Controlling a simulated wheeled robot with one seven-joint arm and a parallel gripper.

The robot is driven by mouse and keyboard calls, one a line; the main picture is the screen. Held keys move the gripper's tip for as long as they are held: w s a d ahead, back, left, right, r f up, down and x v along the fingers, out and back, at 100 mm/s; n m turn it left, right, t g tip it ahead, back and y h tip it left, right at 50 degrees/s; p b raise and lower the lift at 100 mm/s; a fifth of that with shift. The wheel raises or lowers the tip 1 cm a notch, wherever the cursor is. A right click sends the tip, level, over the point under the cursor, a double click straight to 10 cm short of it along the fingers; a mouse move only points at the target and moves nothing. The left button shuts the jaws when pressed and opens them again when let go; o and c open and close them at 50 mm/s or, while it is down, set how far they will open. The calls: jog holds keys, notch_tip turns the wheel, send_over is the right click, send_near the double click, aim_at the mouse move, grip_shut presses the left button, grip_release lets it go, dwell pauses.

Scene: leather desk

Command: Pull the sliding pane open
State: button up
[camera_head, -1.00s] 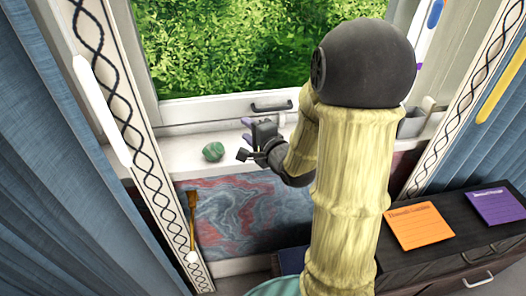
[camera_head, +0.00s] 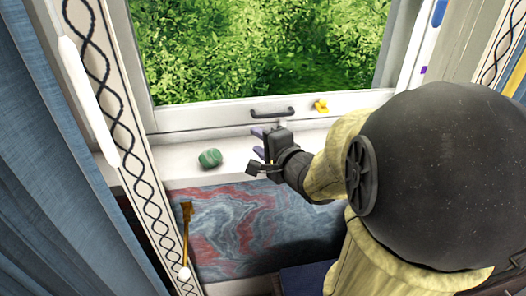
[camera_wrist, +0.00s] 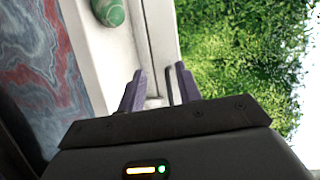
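The sliding pane (camera_head: 180,117) is a white-framed window with green foliage behind its glass. A dark bar handle (camera_head: 272,112) is fixed on its lower rail. My gripper (camera_head: 257,144) is just in front of and below the handle, over the white sill. In the wrist view my gripper (camera_wrist: 157,84) has two purple fingers spread apart, and the dark handle (camera_wrist: 171,86) shows close to the right finger, partly hidden by it. I cannot tell if they touch. Nothing is held between the fingers.
A green striped round object (camera_head: 210,158) sits on the sill (camera_head: 180,157) left of my gripper, and also shows in the wrist view (camera_wrist: 108,11). A yellow item (camera_head: 320,106) is on the lower rail right of the handle. A wooden-handled brush (camera_head: 186,235) hangs at lower left.

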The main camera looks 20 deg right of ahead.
jog(key=s+a+r+n+g+h+p, duration=0.1)
jog(key=s+r+n+g+p, duration=0.2)
jog(key=p, duration=0.8)
jog(key=s+a+r+n+g+h+p, duration=0.2)
jog(key=s+n+g+p, duration=0.5)
jog(key=n+p, duration=0.4)
jog(key=shift+s+a+r+g, duration=0.15)
jog(key=shift+r+g, duration=0.55)
jog(key=shift+s+a+f+n+g, duration=0.2)
jog(key=shift+s+a+n+g, duration=0.15)
jog(key=shift+s+n, duration=0.2)
jog(key=shift+s+a+f+n+g, duration=0.2)
jog(key=shift+s+a+n+g, duration=0.15)
jog(key=shift+s+n, duration=0.2)
dwell(1.1)
